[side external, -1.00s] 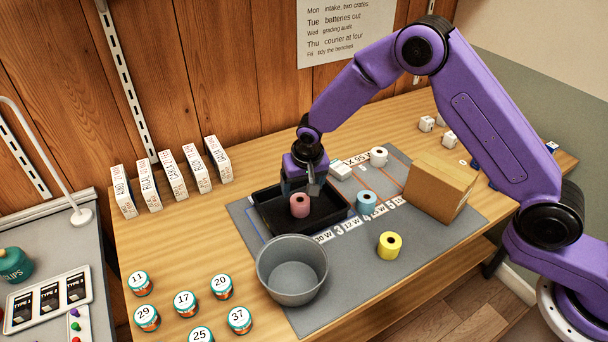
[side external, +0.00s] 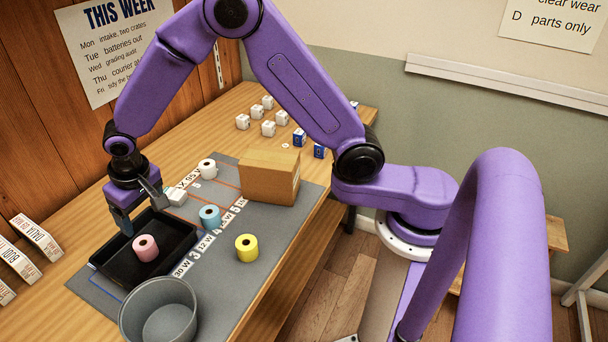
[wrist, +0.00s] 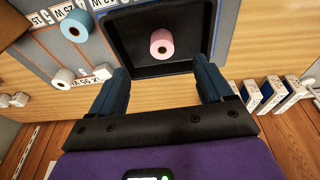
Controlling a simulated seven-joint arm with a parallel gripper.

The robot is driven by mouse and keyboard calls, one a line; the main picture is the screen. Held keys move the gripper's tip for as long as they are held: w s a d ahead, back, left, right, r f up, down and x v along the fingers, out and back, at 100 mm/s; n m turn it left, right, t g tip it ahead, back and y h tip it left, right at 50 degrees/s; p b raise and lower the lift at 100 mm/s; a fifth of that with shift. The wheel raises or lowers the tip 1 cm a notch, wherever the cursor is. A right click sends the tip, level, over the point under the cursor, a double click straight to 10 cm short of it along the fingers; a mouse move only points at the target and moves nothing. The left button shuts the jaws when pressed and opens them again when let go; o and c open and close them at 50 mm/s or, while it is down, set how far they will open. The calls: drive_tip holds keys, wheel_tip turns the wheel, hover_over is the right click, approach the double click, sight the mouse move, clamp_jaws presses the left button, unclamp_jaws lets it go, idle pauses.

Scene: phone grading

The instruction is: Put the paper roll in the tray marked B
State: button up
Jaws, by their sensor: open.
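Several small rolls are in view, and I cannot tell which is the task's paper roll. A pink roll (side external: 145,248) stands in a black tray (side external: 185,262); it also shows in the wrist view (wrist: 162,44). A blue roll (side external: 210,217), a white roll (side external: 207,169) and a yellow roll (side external: 247,248) stand outside the tray on the grey mat. My gripper (side external: 141,212) is open and empty, above the back of the black tray. In the wrist view its fingers (wrist: 161,75) are apart, with the pink roll beyond them. I see no letter B on any tray.
A grey round bin (side external: 130,318) stands in front of the tray. A cardboard box (side external: 268,178) sits at the mat's right, and a small white block (side external: 176,197) is close beside my gripper. Small white and blue boxes stand farther back; upright labelled boxes (side external: 36,237) are at left.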

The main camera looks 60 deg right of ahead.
drive_tip(key=s+d+r+n+g, duration=0.1)
drive_tip(key=s+d+r+n, duration=0.2)
drive_tip(key=s, duration=0.8)
drive_tip(key=s+d+r+n, duration=0.3)
drive_tip(key=s+d+n, duration=0.2)
drive_tip(key=s+d, duration=0.3)
drive_tip(key=s+d+r+n+g, duration=0.1)
drive_tip(key=s+d+r+n, duration=0.2)
drive_tip(key=s, duration=1.1)
drive_tip(key=shift+s+d+n+g+y, duration=0.35)
drive_tip(key=shift+d+n, duration=0.45)
drive_tip(key=shift+d, duration=0.4)
